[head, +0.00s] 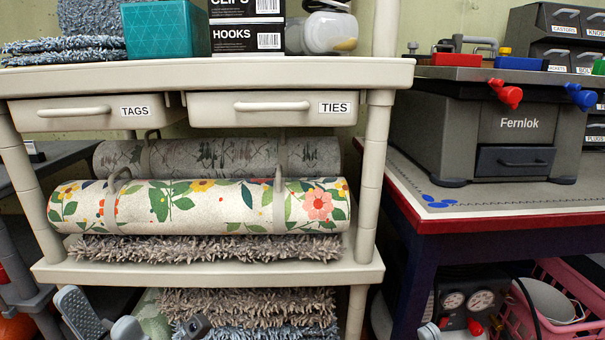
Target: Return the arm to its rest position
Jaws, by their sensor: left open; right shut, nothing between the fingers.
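My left gripper (137,316) is at the bottom left of the head view, in front of the lower part of the white shelf unit (210,272). Its grey fingers are apart and nothing is between them. The arm behind it is out of view.
The shelf unit holds a floral roll (200,206), a grey roll (220,155) and shaggy mats (210,248) below two drawers. A red-edged workbench (500,215) stands right, bearing a Fernlok case (487,130). Gauges (467,300) and a pink basket (555,290) sit beneath it.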

